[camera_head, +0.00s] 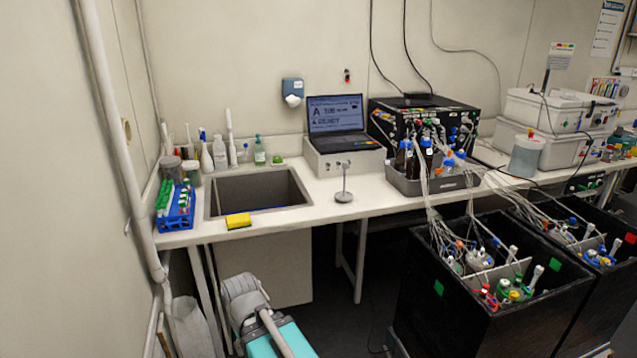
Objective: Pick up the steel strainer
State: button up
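A small steel piece with a round, shallow base and a thin upright stem (344,195) stands on the white counter, right of the sink and in front of the laptop. It looks like the steel strainer, but it is too small in the picture to make out any mesh or holes. Nothing touches it. Part of my arm, grey and turquoise, shows at the bottom, below the counter's front edge and well apart from the strainer. My gripper's fingers do not show.
A sink (258,190) is set in the counter (386,203), with a yellow sponge (238,220) on its front edge. A blue tube rack (178,222) stands left. A grey tray of bottles (432,187) and a laptop (336,118) flank clear counter. Black bins (440,300) stand below right.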

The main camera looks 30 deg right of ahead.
aim_at(344, 196)
jog(key=z, duration=0.25)
jog(key=i, duration=0.6)
jog(key=z, duration=0.95)
jog(key=i, duration=0.75)
jog(key=z, duration=0.4)
jog(key=k, duration=0.95)
jog(key=z, duration=0.2)
jog(key=i, duration=0.6)
jog(key=u, duration=0.05)
